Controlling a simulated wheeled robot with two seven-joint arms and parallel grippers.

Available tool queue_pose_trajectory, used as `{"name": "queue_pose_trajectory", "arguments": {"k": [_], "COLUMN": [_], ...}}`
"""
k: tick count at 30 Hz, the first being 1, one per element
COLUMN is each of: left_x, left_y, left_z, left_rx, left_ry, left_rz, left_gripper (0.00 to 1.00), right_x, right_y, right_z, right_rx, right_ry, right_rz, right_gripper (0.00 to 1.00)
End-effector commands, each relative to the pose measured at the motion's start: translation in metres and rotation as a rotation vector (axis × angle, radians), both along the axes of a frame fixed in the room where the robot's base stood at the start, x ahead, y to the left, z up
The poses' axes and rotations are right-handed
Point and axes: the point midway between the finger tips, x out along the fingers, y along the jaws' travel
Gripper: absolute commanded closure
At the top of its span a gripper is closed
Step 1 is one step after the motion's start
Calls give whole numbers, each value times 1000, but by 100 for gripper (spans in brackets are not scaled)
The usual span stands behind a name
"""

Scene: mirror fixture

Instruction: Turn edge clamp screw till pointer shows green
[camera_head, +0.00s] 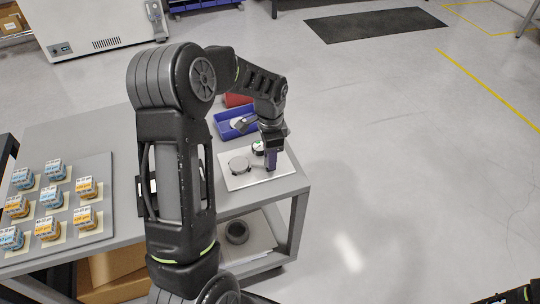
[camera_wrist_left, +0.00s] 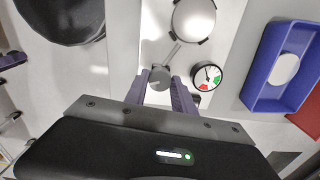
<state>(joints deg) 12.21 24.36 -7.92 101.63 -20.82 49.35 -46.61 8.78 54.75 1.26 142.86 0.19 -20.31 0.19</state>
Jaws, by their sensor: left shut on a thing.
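My left gripper (camera_head: 270,165) reaches down at the right part of a white fixture plate (camera_head: 238,183). In the left wrist view its two purple-grey fingers (camera_wrist_left: 160,92) are shut on the grey clamp screw knob (camera_wrist_left: 160,77), one on each side. A thin rod runs from the knob to the round mirror (camera_wrist_left: 194,18), which also shows in the head view (camera_head: 239,165). A round dial gauge (camera_wrist_left: 207,76) with red and green sectors stands right of the knob. Its pointer is too small to read surely. The gauge also shows in the head view (camera_head: 258,147).
A blue bin (camera_head: 234,122) and a red bin (camera_head: 238,99) stand behind the plate. My left arm hides the table's middle. Open floor lies to the right.

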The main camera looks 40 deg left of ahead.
Motion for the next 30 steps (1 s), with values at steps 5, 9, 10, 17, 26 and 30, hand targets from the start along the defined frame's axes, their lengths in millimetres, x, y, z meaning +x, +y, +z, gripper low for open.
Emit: {"name": "queue_pose_trajectory", "arguments": {"k": [5,9,10,17,26,30], "left_x": [0,0,0,0,0,0], "left_y": [0,0,0,1,0,0], "left_z": [0,0,0,-1,0,0], "left_rx": [0,0,0,1,0,0], "left_ry": [-1,-1,-1,-2,-1,-1], "left_rz": [-7,-32,-42,-153,-388,-501], "left_gripper": [100,100,100,100,100,100], "right_x": [0,0,0,1,1,1], "right_y": [0,0,0,0,0,1], "right_z": [0,-1,-1,-4,-8,-8], "right_rx": [0,0,0,1,3,3], "right_ry": [0,0,0,-1,-3,-3], "right_rz": [0,0,0,1,1,1], "right_gripper": [3,3,3,3,3,3]}}
